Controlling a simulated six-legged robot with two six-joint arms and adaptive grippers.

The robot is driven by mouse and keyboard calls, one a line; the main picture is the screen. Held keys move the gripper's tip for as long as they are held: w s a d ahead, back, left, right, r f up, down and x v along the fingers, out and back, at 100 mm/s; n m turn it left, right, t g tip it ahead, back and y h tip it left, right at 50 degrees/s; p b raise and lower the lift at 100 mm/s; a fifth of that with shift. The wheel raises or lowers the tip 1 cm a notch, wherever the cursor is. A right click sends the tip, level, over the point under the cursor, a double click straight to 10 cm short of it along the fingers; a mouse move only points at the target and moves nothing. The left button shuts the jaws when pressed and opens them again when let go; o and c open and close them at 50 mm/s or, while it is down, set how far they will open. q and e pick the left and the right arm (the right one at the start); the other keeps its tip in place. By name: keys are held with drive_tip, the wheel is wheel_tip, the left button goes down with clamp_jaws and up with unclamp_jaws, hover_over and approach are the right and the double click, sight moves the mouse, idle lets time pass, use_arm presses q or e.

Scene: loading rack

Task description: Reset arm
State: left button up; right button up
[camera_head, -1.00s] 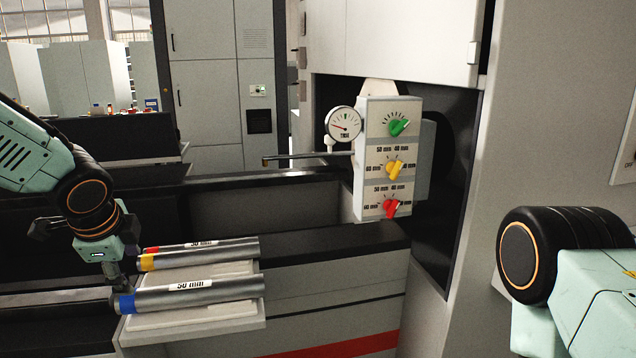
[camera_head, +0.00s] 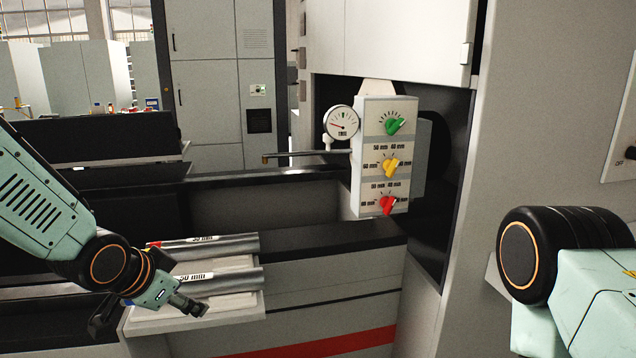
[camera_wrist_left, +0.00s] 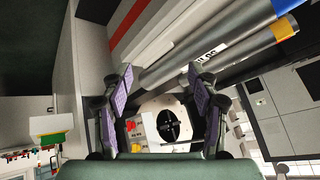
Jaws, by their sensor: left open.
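My left gripper (camera_head: 150,316) is open and empty, in front of the left part of a pale tray (camera_head: 235,308). In the left wrist view its two purple-padded fingers (camera_wrist_left: 158,98) stand apart with nothing held between them. Grey metal bars lie on the tray: a rear one (camera_head: 215,245) and a front one (camera_head: 235,279), labelled 50 mm. In the left wrist view, a bar with a blue end (camera_wrist_left: 215,35) and one with an orange-yellow end (camera_wrist_left: 245,43) lie beyond the fingers. My right gripper is out of view.
A control panel (camera_head: 376,187) with green, yellow and red knobs and a round gauge (camera_head: 341,122) stands beyond the tray. A thin rod (camera_head: 308,154) sticks out left from it. A pale wall (camera_head: 540,110) borders the right. The space above the bars is clear.

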use_arm(q)
drive_tip(key=s+d+f+n+g+y, duration=0.1)
drive_tip(key=s+d+f+n+g, duration=0.15)
drive_tip(key=s+f+n, duration=0.9)
drive_tip(key=s+a+f+m+g, duration=0.1)
drive_tip(key=s+f+m+g, duration=0.1)
drive_tip(key=s+f, duration=0.6)
drive_tip(key=s+f+m+g+y, duration=0.1)
drive_tip(key=s+f+g, duration=0.2)
drive_tip(key=s+f, duration=0.5)
drive_tip(key=s, duration=0.7)
drive_tip(key=shift+s+a+m, duration=0.25)
drive_tip(key=shift+a+m, duration=0.1)
